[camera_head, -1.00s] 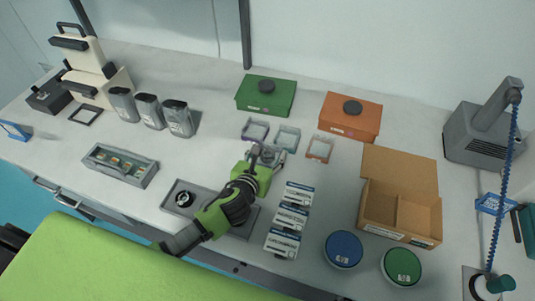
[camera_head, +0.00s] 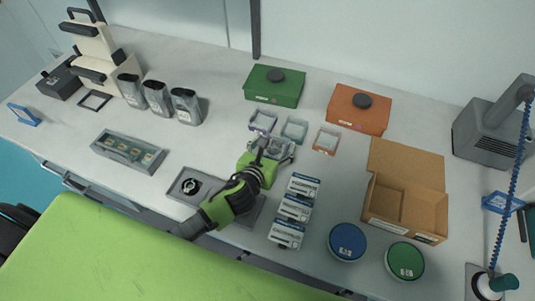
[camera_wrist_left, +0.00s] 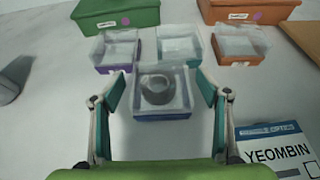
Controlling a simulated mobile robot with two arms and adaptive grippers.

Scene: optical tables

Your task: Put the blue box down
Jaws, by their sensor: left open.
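The blue box (camera_wrist_left: 162,100) is a small clear-walled box with a blue base and a grey ring inside. In the wrist view it sits between the two fingers of my left gripper (camera_wrist_left: 161,92), which are spread with a gap on each side. It appears to stand on the white table, upright. In the head view my left gripper (camera_head: 270,150) reaches in over it and partly hides it. My right gripper is not in view.
Purple-based (camera_head: 263,121), teal-based (camera_head: 294,130) and orange-based (camera_head: 326,140) small boxes stand just behind. Green (camera_head: 274,91) and orange (camera_head: 357,113) lidded boxes are farther back. White labelled packs (camera_head: 295,207) and an open cardboard box (camera_head: 407,199) lie to the right.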

